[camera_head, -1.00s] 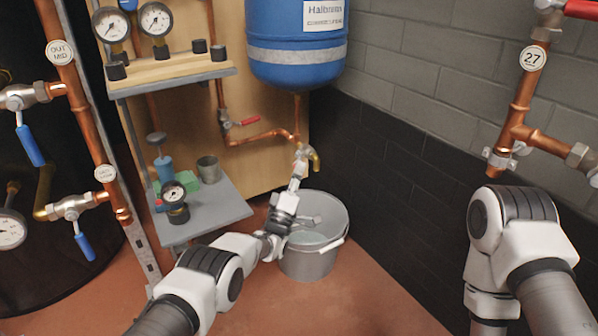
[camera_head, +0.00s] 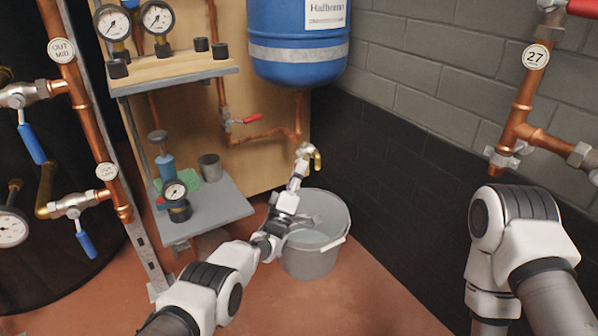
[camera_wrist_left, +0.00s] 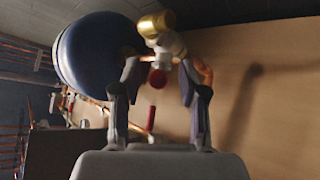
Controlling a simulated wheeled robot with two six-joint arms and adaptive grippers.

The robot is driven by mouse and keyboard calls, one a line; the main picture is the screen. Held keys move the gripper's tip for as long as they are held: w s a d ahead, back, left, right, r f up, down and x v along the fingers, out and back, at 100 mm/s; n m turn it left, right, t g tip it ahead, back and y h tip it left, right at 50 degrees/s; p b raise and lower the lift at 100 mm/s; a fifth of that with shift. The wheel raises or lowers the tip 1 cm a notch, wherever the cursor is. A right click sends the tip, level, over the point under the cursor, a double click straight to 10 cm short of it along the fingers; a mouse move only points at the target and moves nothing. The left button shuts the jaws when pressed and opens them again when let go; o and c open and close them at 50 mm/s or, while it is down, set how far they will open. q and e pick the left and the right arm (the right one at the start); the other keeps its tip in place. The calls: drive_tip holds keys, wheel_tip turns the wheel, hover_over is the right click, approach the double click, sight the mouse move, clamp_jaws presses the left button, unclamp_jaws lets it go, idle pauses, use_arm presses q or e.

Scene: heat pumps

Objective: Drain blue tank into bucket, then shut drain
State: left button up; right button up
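The blue tank (camera_head: 298,40) hangs at the top middle of the head view, and its copper pipe runs down to a brass drain valve (camera_head: 314,153). The grey bucket (camera_head: 312,265) stands on the floor below, with pale liquid inside. My left gripper (camera_head: 300,168) reaches up over the bucket to the drain valve. Contact with the knob cannot be told. My right gripper is out of view.
A red-handled valve (camera_head: 247,119) sits on the pipe left of the drain. A grey shelf (camera_head: 225,210) with a gauge and a cup is left of the bucket. A dark block wall (camera_head: 400,190) is close on the right. Floor in front of the bucket is clear.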

use_arm(q)
drive_tip(key=shift+s+a+f, duration=0.15)
drive_tip(key=shift+s+f, duration=0.2)
drive_tip(key=s+a+f, duration=0.1)
drive_tip(key=s+a, duration=0.3)
drive_tip(key=s, duration=0.8)
drive_tip(key=shift+s+a, duration=0.4)
